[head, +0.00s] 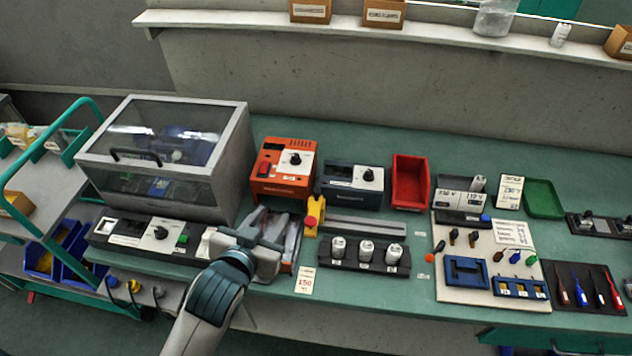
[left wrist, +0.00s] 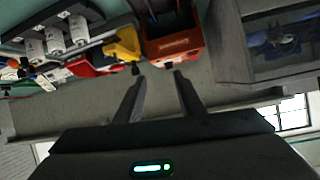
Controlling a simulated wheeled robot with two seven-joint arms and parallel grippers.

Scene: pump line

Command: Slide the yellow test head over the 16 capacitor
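The yellow test head (head: 313,214) stands at the left end of a grey rail (head: 362,228). It also shows in the left wrist view (left wrist: 122,47). Three white capacitors, left (head: 338,247), middle (head: 366,250) and right (head: 393,253), stand upright in a black holder (head: 350,266) in front of the rail. Their markings are too small to read, so I cannot tell which is the 16. My left gripper (head: 268,234) is left of the test head and apart from it. In the left wrist view its fingers (left wrist: 159,80) are spread with nothing between them. My right gripper is not in view.
An orange device (head: 283,168) and a dark meter (head: 351,185) stand behind the rail. A red bin (head: 410,182) is farther right. A clear-lidded grey box (head: 168,158) stands at the left. A 150 card (head: 305,281) lies near the bench's front edge.

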